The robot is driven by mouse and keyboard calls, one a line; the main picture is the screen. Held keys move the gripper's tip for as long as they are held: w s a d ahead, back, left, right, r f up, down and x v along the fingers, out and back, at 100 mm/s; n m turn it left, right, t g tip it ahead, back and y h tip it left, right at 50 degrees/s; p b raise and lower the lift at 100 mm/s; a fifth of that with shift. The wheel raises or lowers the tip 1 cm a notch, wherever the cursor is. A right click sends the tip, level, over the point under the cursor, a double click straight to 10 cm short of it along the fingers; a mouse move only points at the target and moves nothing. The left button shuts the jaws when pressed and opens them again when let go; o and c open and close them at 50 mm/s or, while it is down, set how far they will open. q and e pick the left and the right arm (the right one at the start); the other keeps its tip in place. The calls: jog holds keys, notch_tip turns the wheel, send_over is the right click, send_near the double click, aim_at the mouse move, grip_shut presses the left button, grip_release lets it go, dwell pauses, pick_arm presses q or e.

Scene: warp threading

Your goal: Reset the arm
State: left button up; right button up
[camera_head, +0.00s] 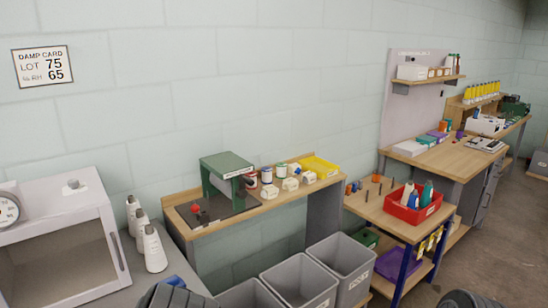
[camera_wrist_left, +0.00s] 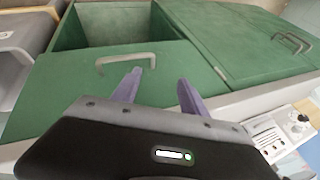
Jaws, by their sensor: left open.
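My left gripper (camera_wrist_left: 158,84) shows in the left wrist view with two purple fingers spread apart and nothing between them. It is over a green lid (camera_wrist_left: 60,100) with a grey bar handle (camera_wrist_left: 126,60). One finger tip is close to the handle; I cannot tell if they touch. An open green compartment (camera_wrist_left: 100,25) lies behind the lid. A second green lid (camera_wrist_left: 235,45) with its own handle (camera_wrist_left: 292,42) is to the right. Neither gripper shows in the head view, and my right gripper is in neither view.
The head view shows a wooden bench (camera_head: 260,208) with small containers, grey bins (camera_head: 305,272) before it, and a cart (camera_head: 385,212) with a red tray (camera_head: 408,212). A white cabinet (camera_head: 60,240) and white bottles (camera_head: 153,250) stand left. Open floor (camera_head: 515,235) shows at right.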

pick_arm(q)
jog(key=s+d+f+m+g+h+b, duration=0.1)
jog(key=s+d+f+h+b, duration=0.15)
jog(key=s+d+f, duration=0.65)
jog(key=s+d+f+m+g+h+b, duration=0.1)
jog(key=s+d+f+h, duration=0.25)
jog(key=s+f, duration=0.55)
jog(key=s+d+f+h, duration=0.1)
jog(key=s+d+h, duration=0.1)
jog(key=d, duration=0.5)
jog(key=s+d+f+m+t+h+b, duration=0.1)
jog(key=s+d+h, duration=0.1)
jog(key=d, duration=0.5)
jog(key=shift+d+f+b, duration=0.3)
